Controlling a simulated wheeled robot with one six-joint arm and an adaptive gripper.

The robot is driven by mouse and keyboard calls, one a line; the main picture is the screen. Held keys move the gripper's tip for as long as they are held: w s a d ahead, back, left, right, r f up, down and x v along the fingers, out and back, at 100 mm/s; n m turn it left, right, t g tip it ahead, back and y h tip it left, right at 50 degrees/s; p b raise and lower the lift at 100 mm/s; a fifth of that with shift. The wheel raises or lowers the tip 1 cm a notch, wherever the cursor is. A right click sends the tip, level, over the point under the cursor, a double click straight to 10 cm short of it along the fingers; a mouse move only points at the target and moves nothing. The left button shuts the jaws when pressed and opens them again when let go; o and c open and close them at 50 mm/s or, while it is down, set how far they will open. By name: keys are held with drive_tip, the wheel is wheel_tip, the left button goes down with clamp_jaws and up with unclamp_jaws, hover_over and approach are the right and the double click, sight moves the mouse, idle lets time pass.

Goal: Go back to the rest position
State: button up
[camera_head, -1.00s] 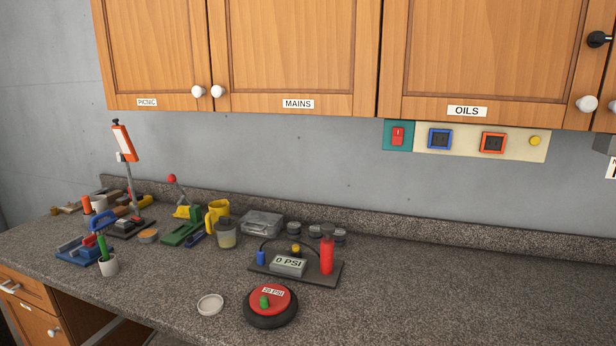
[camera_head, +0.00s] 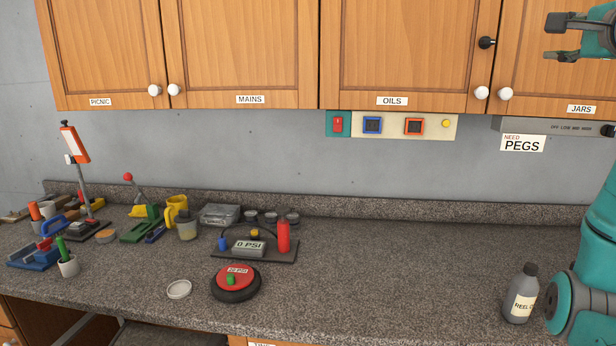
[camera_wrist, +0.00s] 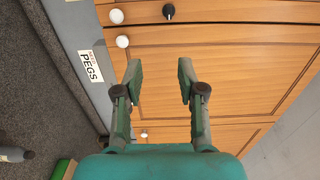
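My gripper (camera_head: 566,38) is at the top right of the head view, raised in front of the wooden upper cabinets (camera_head: 405,50). In the wrist view my gripper (camera_wrist: 160,82) has its two fingers spread apart. Nothing is between them. The cabinet doors (camera_wrist: 220,50) fill the background behind the fingers in that view. Part of my arm shows at the right edge of the head view.
A grey bottle (camera_head: 521,294) stands on the speckled counter (camera_head: 400,260), close to my arm in the picture. A pump with a "0 PSI" display (camera_head: 249,247) and a red-topped round item (camera_head: 235,281) stand left of centre. The counter's middle right is clear.

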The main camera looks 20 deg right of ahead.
drive_tip(key=w+a+f+n+y, duration=0.15)
drive_tip(key=w+f, duration=0.45)
drive_tip(key=f, duration=0.7)
drive_tip(key=w+a+f+n+y, duration=0.15)
drive_tip(key=w+f, duration=0.45)
drive_tip(key=f, duration=0.8)
drive_tip(key=a+f+n, duration=0.2)
drive_tip(key=a+f, duration=0.3)
drive_tip(key=f, duration=0.4)
drive_tip(key=a+f+n, duration=0.1)
drive_tip(key=a+f, duration=0.4)
drive_tip(key=f, duration=0.4)
drive_tip(key=a+f+n, duration=0.2)
drive_tip(key=a+f, duration=0.4)
drive_tip(key=f, duration=0.4)
drive_tip(key=s+a+f+n+y, duration=0.3)
drive_tip(key=s+a+f+n, duration=0.4)
drive_tip(key=s+a+f, duration=1.1)
drive_tip(key=s+a+r+n+y, duration=0.1)
drive_tip(key=s+a+n, duration=0.3)
drive_tip(key=s, duration=0.8)
drive_tip(key=s+a+r+n+y, duration=0.2)
drive_tip(key=s+a+n, duration=0.2)
drive_tip(key=s, duration=0.8)
drive_tip(key=shift+s+a+r+n+g, duration=0.15)
drive_tip(key=shift+s+r+n+g, duration=0.15)
drive_tip(key=shift+n, duration=0.3)
